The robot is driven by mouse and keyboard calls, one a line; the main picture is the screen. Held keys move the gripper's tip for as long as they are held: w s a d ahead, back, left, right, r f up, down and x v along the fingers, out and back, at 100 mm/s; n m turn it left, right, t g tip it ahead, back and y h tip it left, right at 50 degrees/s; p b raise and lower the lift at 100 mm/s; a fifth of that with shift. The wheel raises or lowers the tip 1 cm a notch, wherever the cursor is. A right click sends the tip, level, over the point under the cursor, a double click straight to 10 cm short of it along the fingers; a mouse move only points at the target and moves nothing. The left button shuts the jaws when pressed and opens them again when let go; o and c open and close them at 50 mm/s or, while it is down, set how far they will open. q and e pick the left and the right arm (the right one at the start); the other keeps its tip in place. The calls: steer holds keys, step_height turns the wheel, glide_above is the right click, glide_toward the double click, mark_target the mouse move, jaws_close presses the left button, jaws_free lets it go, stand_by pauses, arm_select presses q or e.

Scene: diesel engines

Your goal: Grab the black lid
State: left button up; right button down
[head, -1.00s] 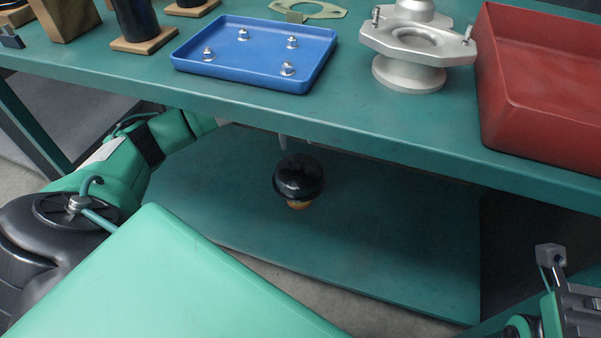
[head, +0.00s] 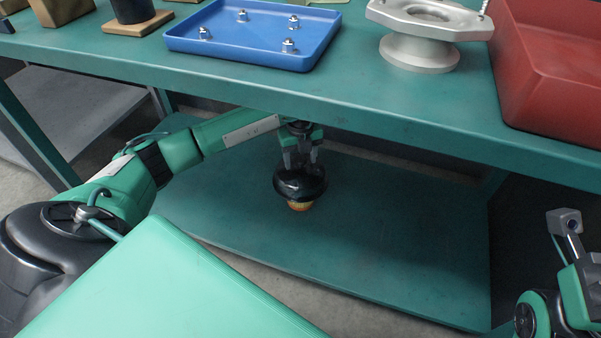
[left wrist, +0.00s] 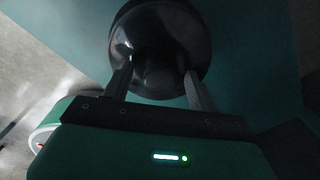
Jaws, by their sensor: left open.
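The black lid (head: 300,185) is a glossy round dome on top of a small orange-brown item (head: 300,206), mostly hidden under it, at the lower shelf. My left gripper (head: 301,165) is open, pointing down with its fingertips at the top of the lid. In the left wrist view the lid (left wrist: 160,40) is dark and shiny, and the two fingers of my left gripper (left wrist: 158,80) reach over its near part, spread apart. I cannot tell whether they touch it. Part of my right gripper (head: 568,235) shows at the right edge; its jaw state is unclear.
The lower shelf (head: 400,240) is otherwise bare around the lid. The green tabletop (head: 330,100) overhangs it, close above my left arm. On the table stand a blue tray (head: 250,45) with several bolts, a silver metal part (head: 420,50) and a red bin (head: 550,90).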

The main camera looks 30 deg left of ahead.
arm_select(q)
steer(key=shift+r, duration=0.1)
jaws_close()
